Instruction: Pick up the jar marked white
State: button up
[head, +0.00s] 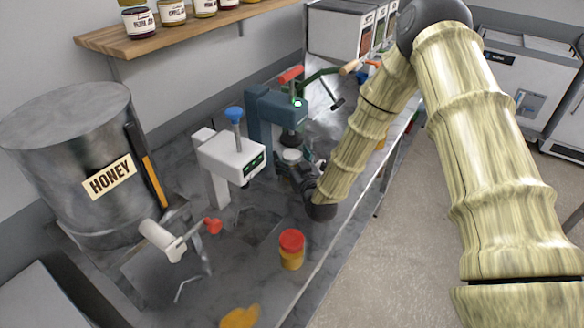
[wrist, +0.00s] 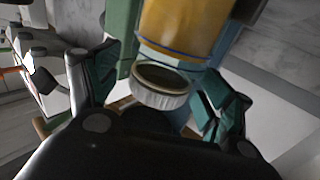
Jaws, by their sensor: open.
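A jar with a white lid (head: 291,155) stands on the counter by the dark teal machine, mostly hidden in the head view behind my gripper (head: 293,170). In the wrist view, its ribbed white lid (wrist: 160,98) and amber body (wrist: 185,30) show between the two fingers of my gripper (wrist: 160,82). The fingers are open, one on each side of the jar. I cannot tell whether either finger touches it. No lettering on this jar can be read.
A red-lidded jar (head: 291,249) stands near the counter's front edge. A white machine (head: 230,155) and the teal machine (head: 272,112) stand close to the arm. A steel honey drum (head: 75,150) is at left. Several jars line the wooden shelf (head: 130,42).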

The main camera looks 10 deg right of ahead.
grip_shut()
jog(key=shift+r, duration=0.1)
